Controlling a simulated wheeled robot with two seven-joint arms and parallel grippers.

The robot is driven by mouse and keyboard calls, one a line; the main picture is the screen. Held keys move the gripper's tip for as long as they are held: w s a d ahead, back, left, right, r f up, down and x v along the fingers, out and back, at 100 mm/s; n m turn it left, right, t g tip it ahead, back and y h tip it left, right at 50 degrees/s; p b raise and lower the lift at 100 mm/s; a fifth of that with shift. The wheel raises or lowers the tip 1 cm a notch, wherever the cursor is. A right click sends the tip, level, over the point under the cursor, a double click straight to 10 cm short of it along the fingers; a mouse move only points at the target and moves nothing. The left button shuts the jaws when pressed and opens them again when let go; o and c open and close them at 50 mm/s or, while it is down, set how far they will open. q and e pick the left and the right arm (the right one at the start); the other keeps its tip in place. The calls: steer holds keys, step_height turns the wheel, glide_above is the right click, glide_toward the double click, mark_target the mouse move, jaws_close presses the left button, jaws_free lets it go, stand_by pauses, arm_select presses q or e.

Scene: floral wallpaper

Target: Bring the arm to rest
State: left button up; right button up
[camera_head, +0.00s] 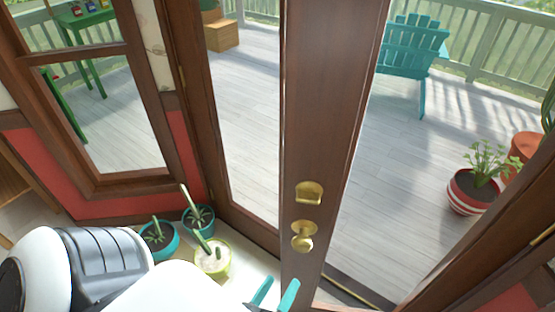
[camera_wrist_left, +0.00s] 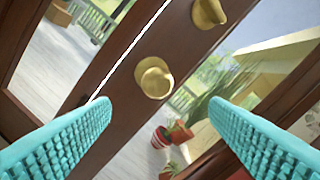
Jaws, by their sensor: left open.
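My left gripper (camera_head: 275,293) is at the bottom of the head view, with its teal fingers apart and nothing between them. In the left wrist view its two ridged teal fingers (camera_wrist_left: 160,138) stand wide apart. It is close below a brown wooden door (camera_head: 325,140) with a brass knob (camera_head: 303,236) and a brass plate (camera_head: 309,192) above it. The knob also shows in the left wrist view (camera_wrist_left: 154,78), ahead of the fingers and not held. The door stands ajar onto a deck. Part of my white left arm fills the lower left. My right gripper is not in view.
Several potted plants, including a yellow-green pot (camera_head: 214,262) and a teal pot (camera_head: 160,241), stand on the floor beside my left arm. A brown-framed window (camera_head: 110,185) is at the left. Outside are a teal chair (camera_head: 408,55) and a striped pot (camera_head: 466,194).

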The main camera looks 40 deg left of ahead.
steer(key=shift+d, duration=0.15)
arm_select(q)
steer(key=s+d+f+m+g+h, duration=0.2)
steer(key=f+m+g, duration=0.1)
steer(key=f, duration=0.6)
steer(key=s+d+f+m+g+h, duration=0.1)
steer(key=s+f+m+g, duration=0.1)
steer(key=f, duration=0.7)
steer(key=s+d+f+m+g+h, duration=0.2)
steer(key=f+m+g, duration=0.1)
steer(key=f, duration=0.6)
steer(key=s+a+f+m+g+y, duration=0.1)
steer(key=s+a+f+m+g, duration=0.1)
steer(key=s+a+f+g, duration=0.2)
steer(key=s+a+f+m+g, duration=0.2)
steer(key=s+a+f+g, duration=0.2)
steer(key=s+f, duration=0.6)
steer(key=shift+a+f+m+g+y, duration=0.3)
steer(key=shift+a+m+g+y, duration=0.1)
steer(key=shift+a, duration=0.2)
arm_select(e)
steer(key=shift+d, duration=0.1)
arm_select(q)
steer(key=shift+w, duration=0.1)
